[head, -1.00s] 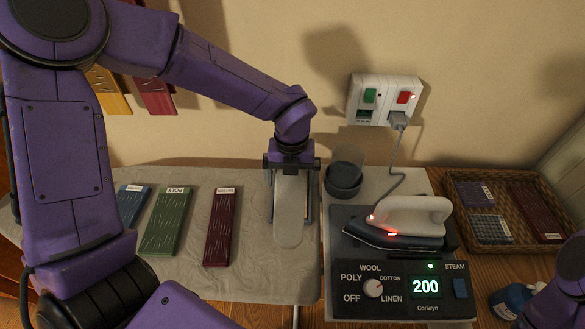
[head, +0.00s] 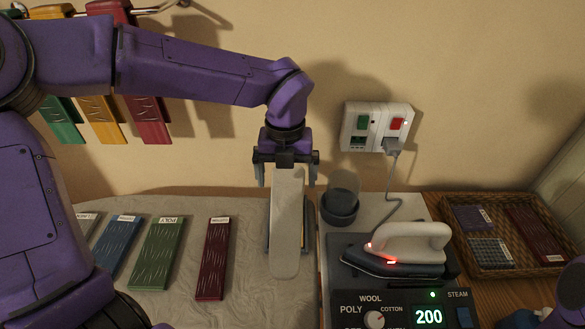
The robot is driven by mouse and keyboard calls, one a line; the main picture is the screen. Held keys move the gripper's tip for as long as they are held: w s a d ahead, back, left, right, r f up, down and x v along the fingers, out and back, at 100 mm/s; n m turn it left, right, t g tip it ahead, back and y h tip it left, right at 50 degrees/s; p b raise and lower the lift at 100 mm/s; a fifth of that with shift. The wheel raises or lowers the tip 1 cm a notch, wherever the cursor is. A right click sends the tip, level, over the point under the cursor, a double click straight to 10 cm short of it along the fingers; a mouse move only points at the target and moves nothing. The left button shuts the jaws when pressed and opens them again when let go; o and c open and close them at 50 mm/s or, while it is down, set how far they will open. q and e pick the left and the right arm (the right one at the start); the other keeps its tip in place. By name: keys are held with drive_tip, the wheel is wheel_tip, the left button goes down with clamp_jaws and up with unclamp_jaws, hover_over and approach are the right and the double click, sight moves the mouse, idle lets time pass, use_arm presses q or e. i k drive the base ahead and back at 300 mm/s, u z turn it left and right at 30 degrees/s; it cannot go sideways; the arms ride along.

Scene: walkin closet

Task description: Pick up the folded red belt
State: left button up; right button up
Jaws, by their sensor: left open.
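I cannot tell for sure which thing is the folded red belt. A dark red folded strip (head: 213,260) with a white label lies on the pale ironing cloth (head: 185,207), left of the grey padded board. Another dark red folded strip (head: 535,236) lies in the wicker basket (head: 485,266) at the right. My left gripper (head: 287,180) is open, fingers pointing down, above the far end of the long grey padded board (head: 288,235). It is apart from both red strips, and nothing shows held in it. My right gripper is out of view.
A green strip (head: 158,255) and a blue strip (head: 117,250) lie left of the red one. Right of the padded board are a dark cup (head: 340,207), an iron (head: 405,245) with a glowing red light, and its control panel reading 200. Green, yellow and red pieces hang on the wall.

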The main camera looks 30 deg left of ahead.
sight(210, 283)
drive_tip(key=k, duration=1.5)
